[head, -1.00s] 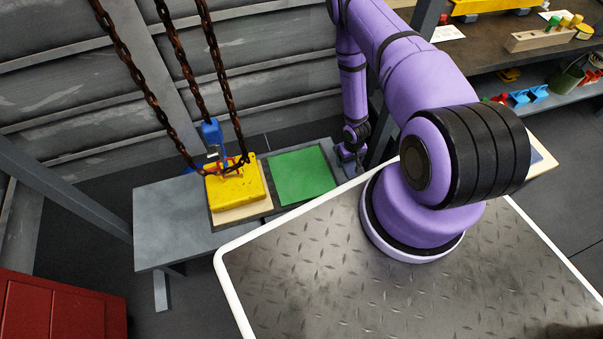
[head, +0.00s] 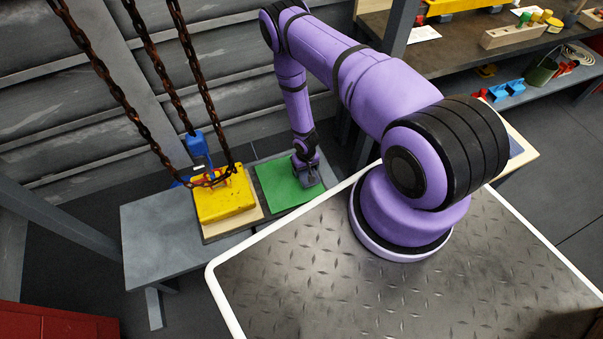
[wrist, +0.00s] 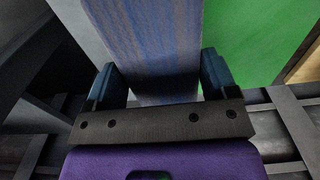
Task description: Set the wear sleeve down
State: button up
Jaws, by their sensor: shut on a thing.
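My gripper (head: 308,180) points down over the right part of a green mat (head: 278,190) in the head view. In the wrist view my gripper (wrist: 158,76) has a blue finger on each side of a grey-blue, streaked piece (wrist: 155,35), which I take to be the wear sleeve, and is shut on it. Only one face of the piece shows; its far end runs out of the picture. In the head view the sleeve cannot be made out apart from the gripper. The green mat (wrist: 250,40) shows at the right of the wrist view. I cannot tell whether the sleeve touches it.
A yellow block (head: 224,199) on a wooden board stands left of the mat, with rusty chains (head: 150,128) hanging down to it. A grey bench top (head: 155,232) is bare at the left. A shelf (head: 455,60) with several parts is at the upper right.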

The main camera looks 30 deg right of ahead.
aim_at(302, 172)
jog(key=shift+w+a, duration=0.15)
jog(key=shift+a, duration=0.1)
jog(key=f, duration=0.2)
jog(key=shift+w+a+f, duration=0.25)
jog(key=shift+a+f, duration=0.1)
jog(key=shift+a, duration=0.05)
jog(key=shift+f, duration=0.5)
jog(key=shift+f, duration=0.1)
